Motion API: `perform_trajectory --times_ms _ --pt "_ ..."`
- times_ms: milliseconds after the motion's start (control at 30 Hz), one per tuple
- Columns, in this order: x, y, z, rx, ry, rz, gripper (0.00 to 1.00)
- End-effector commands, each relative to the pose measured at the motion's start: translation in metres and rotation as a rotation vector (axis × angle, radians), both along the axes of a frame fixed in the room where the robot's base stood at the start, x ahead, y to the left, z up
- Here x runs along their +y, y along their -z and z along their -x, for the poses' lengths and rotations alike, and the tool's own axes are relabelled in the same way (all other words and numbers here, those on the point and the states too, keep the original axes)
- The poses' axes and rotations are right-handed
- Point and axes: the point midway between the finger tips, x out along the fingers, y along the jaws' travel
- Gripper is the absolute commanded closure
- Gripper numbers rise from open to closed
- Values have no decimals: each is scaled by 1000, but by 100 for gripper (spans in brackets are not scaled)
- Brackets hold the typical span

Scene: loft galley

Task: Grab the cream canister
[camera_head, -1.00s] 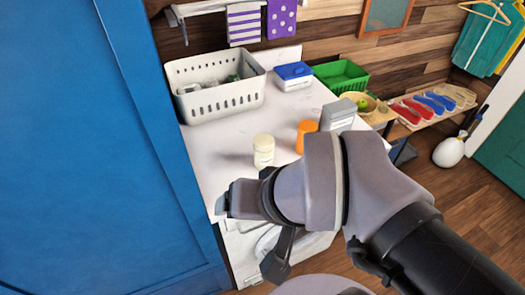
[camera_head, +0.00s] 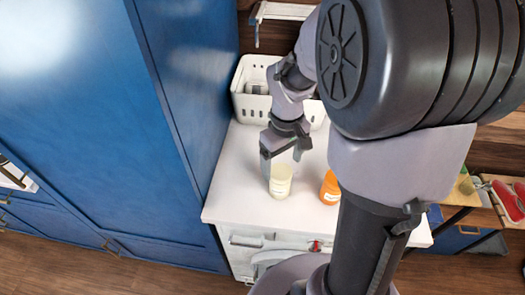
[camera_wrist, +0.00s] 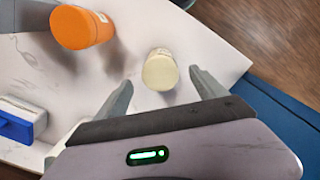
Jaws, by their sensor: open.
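The cream canister (camera_head: 280,181) stands upright on the white marbled counter (camera_head: 235,190), left of an orange canister (camera_head: 330,187). My gripper (camera_head: 283,158) is open and empty, just behind and above the cream canister. In the wrist view, the cream canister (camera_wrist: 160,70) shows between and slightly beyond the tips of my open gripper (camera_wrist: 160,85). Neither finger is seen to touch it. The orange canister also shows in the wrist view (camera_wrist: 80,27), to the left and apart from the fingers.
A white perforated basket (camera_head: 250,90) stands at the back of the counter. A tall blue cabinet (camera_head: 170,90) rises along the left side. A blue-lidded white box (camera_wrist: 18,120) lies at the left in the wrist view. Bare counter lies in front of the cream canister.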

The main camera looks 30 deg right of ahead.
Motion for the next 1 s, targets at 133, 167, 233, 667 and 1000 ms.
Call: perform_trajectory --times_ms 133,167,233,667,1000 --pt "0 45 1 2 2 -1 19" --pt "0 50 0 1 1 -1 19" --pt "0 58 0 0 1 -1 19" --pt "3 114 0 -1 2 0 19" --pt "3 111 -1 -2 2 0 56"
